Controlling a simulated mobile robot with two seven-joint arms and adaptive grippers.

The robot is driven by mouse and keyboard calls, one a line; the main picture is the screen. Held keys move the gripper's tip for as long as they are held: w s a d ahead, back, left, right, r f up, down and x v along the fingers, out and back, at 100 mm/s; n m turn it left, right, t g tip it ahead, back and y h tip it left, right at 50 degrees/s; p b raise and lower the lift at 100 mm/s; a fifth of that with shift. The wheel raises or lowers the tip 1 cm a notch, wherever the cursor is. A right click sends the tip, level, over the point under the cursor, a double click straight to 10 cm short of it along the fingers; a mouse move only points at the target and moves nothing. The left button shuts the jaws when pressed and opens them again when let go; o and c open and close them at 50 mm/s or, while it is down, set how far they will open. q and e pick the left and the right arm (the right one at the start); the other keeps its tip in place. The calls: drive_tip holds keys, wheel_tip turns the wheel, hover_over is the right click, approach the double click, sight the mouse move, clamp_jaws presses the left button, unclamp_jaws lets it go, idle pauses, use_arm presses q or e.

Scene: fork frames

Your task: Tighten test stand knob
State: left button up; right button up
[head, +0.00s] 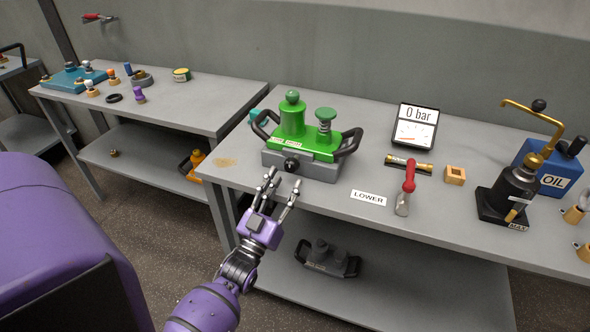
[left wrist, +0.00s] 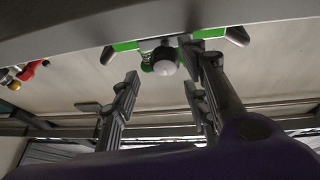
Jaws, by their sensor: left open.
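The test stand (head: 318,147) is green on a grey base, with black side handles, and stands on the right-hand bench. A black round knob (head: 291,164) sticks out of the front of its base. My left gripper (head: 283,180) is open and empty, just in front of the knob at the bench's front edge. Its fingertips point at the stand and appear apart from the knob. My right gripper is not in view.
A "0 bar" gauge (head: 414,127) stands right of the stand. A second bench (head: 205,104) with small parts stands left.

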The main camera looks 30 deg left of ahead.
sight(292, 171)
use_arm(q)
drive_tip(key=x, duration=0.4)
drive_tip(key=shift+p, duration=0.3)
drive_tip(key=shift+w+r, duration=0.15)
drive_tip(key=shift+w, duration=0.3)
clamp_jaws()
drive_tip(key=shift+m+h, duration=0.4)
drive_tip(key=shift+m, duration=0.2)
